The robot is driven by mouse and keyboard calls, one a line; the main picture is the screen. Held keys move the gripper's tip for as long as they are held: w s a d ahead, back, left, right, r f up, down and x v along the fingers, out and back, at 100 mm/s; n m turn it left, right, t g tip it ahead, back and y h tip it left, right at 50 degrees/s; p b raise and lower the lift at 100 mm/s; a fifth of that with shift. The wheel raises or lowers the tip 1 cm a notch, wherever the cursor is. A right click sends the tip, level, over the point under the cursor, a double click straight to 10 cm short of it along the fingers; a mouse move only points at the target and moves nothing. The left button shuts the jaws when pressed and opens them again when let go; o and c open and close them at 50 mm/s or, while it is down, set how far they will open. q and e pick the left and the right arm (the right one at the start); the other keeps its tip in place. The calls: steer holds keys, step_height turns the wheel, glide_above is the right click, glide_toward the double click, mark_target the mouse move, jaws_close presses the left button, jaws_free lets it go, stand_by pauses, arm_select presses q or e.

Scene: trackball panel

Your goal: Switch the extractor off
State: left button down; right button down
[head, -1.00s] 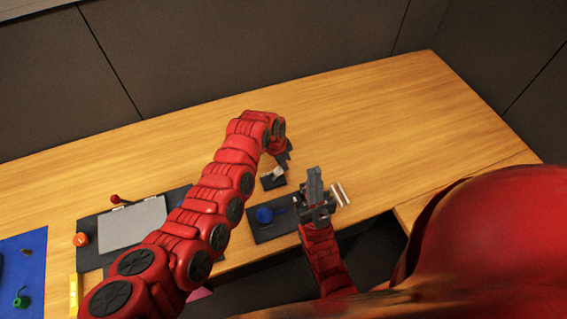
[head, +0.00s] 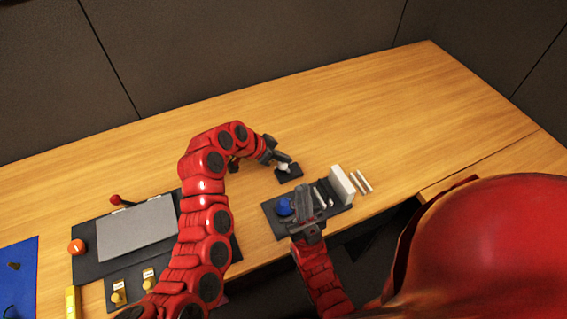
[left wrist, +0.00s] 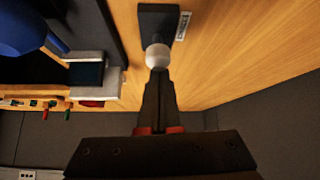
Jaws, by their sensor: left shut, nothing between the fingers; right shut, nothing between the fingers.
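A small black switch box (head: 290,174) with a white rounded tip stands alone on the table beyond the trackball panel. In the left wrist view the box (left wrist: 157,22) shows its white knob (left wrist: 157,57) and a small label (left wrist: 183,26) too small to read. My left gripper (head: 284,158) is shut and empty. Its fingertips (left wrist: 157,76) are right at the white knob; I cannot tell whether they touch it. Which way the switch is set is unclear. My right gripper (head: 303,192) is shut and empty, over the trackball panel (head: 276,227), beside the blue ball (head: 284,206).
A white upright block (head: 342,185) stands at the panel's right end, with thin white sticks (head: 362,182) beside it. At left are a dark panel with a grey plate (head: 135,228), an orange knob (head: 77,247) and a red-knobbed lever (head: 116,200). The table's back right is clear.

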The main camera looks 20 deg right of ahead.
arm_select(q)
steer(key=shift+a+f+b, duration=0.1)
steer(key=shift+a+b, duration=0.25)
steer(key=shift+a, duration=0.1)
stand_by(0.4)
steer(key=shift+w+a, duration=0.1)
steer(key=p+v, duration=0.9)
steer(key=v, duration=0.8)
steer(key=shift+d+r+p, duration=0.2)
steer(key=shift+r+p, duration=0.1)
steer(key=shift+p, duration=0.05)
